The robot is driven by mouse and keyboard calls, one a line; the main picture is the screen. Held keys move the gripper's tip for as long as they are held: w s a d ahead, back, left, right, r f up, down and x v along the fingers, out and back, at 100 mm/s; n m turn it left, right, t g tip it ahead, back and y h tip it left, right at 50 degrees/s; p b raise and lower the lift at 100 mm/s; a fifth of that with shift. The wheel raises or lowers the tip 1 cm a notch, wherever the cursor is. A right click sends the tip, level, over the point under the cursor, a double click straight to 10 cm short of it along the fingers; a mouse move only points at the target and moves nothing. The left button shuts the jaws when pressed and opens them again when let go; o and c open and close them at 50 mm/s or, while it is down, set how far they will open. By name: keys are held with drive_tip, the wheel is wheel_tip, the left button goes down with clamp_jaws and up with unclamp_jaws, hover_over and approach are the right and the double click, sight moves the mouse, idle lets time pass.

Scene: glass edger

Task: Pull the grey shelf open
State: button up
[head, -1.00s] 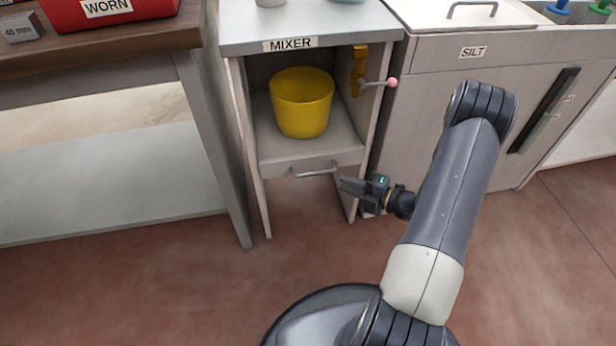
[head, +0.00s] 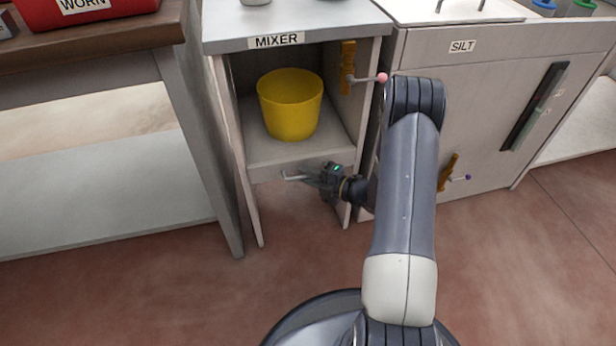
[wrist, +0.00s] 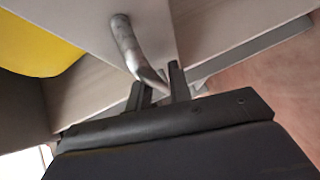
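The grey shelf (head: 262,152) is a pull-out board low in the cabinet labelled MIXER, with a metal bar handle (head: 294,178) on its front. A yellow bucket (head: 290,106) stands on it. My gripper (head: 309,180) is at the handle's right part and hides it in the head view. In the wrist view, the curved handle (wrist: 127,43) runs down between the two fingers of my gripper (wrist: 157,85). The fingers stand apart, with a small gap visible beside the bar. Whether either finger touches the bar is unclear.
An orange latch with a pink-tipped lever (head: 365,79) is on the cabinet's right inner side. A workbench (head: 100,48) is at left. The floor in front is clear.

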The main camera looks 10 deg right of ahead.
clamp_jaws()
idle(0.5)
